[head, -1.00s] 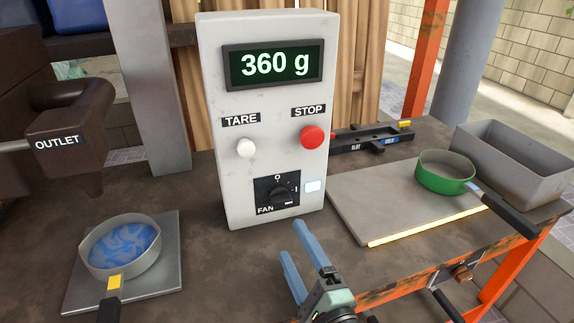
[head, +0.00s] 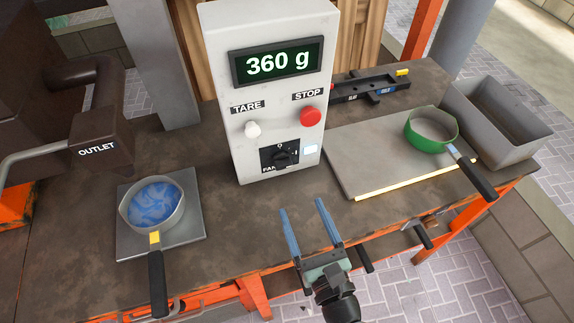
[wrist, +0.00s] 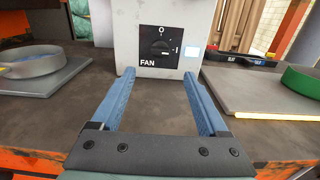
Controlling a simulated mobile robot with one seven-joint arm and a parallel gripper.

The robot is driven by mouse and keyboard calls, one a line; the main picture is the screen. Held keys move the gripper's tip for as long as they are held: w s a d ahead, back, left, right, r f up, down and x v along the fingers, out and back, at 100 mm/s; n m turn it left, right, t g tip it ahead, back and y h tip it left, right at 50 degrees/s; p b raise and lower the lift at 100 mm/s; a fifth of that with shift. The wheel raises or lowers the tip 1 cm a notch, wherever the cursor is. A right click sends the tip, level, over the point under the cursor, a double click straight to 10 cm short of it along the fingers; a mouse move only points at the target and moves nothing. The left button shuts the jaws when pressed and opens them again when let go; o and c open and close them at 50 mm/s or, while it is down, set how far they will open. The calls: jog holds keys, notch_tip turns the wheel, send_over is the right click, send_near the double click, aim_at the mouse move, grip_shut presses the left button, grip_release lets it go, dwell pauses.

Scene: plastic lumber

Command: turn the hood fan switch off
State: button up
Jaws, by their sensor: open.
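The fan switch (head: 281,155) is a black rotary knob on a black plate marked FAN, low on the front of the grey control box (head: 225,100). In the wrist view the fan switch (wrist: 161,46) has an O mark above it and an I mark at its right. Its knob points to the right, toward the I mark. A small pale-lit square (wrist: 193,52) is beside the plate. My gripper (head: 302,205) is open and empty, in front of and below the switch, apart from it. In the wrist view its two blue fingers (wrist: 156,85) point toward the box.
A white TARE button (head: 252,129) and a red STOP button (head: 311,116) are above the switch. A pan with blue contents (head: 153,228) is at the left on a metal plate. A green pan (head: 430,143) is on the right-hand slab (head: 365,160). The bench before the box is clear.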

aim_at(284, 168)
jog(key=x, duration=1)
jog(key=shift+w+a, duration=0.1)
jog(key=shift+w, duration=0.25)
grip_shut()
